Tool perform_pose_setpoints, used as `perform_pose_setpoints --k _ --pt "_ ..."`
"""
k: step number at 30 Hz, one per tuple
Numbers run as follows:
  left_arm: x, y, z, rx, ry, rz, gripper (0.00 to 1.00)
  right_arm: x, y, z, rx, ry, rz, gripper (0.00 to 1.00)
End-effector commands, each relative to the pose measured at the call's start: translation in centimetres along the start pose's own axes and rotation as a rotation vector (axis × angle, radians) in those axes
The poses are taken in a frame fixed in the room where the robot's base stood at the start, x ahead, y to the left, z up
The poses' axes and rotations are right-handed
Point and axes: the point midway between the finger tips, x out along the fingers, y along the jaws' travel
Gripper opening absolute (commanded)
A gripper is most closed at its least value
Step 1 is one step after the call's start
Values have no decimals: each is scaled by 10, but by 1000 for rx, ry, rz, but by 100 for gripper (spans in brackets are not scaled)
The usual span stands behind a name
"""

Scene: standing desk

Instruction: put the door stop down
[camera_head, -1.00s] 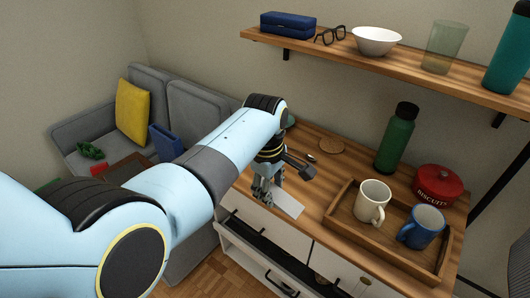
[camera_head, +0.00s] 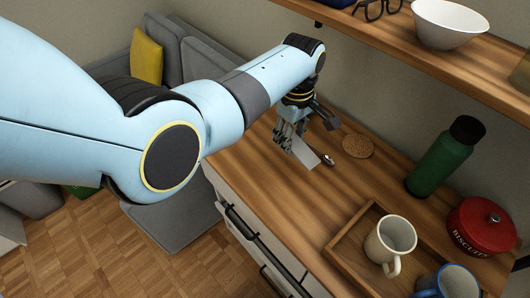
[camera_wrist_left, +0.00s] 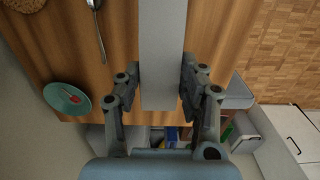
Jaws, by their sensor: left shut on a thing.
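The door stop is a pale grey-white wedge or block (camera_head: 305,153). My left gripper (camera_head: 290,140) is shut on it near the left end of the wooden counter (camera_head: 330,205). In the left wrist view, the door stop (camera_wrist_left: 163,45) runs upward between the two fingers of the left gripper (camera_wrist_left: 161,78), over the wood. I cannot tell whether its underside touches the counter. In the head view, the gripper fingers partly hide its near end. My right gripper is not in view.
A spoon (camera_head: 327,159) and a cork coaster (camera_head: 358,146) lie close by. A teal plate (camera_wrist_left: 66,98) shows in the wrist view. A green bottle (camera_head: 446,156), a red biscuit tin (camera_head: 482,228) and a wooden tray (camera_head: 345,262) with mugs stand to the right. The front-middle counter is clear.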

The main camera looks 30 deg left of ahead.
Motion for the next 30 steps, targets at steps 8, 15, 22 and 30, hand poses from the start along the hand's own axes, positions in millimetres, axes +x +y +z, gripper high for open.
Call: perform_pose_setpoints --k 8,15,22,30 --pt "42 -35 -53 -1 2 1 6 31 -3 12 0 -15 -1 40" --pt "50 -43 -65 1 0 2 6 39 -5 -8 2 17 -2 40" --pt "79 -44 -65 0 0 1 6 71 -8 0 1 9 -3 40" --pt "87 -43 -65 0 1 2 6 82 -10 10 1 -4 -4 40"
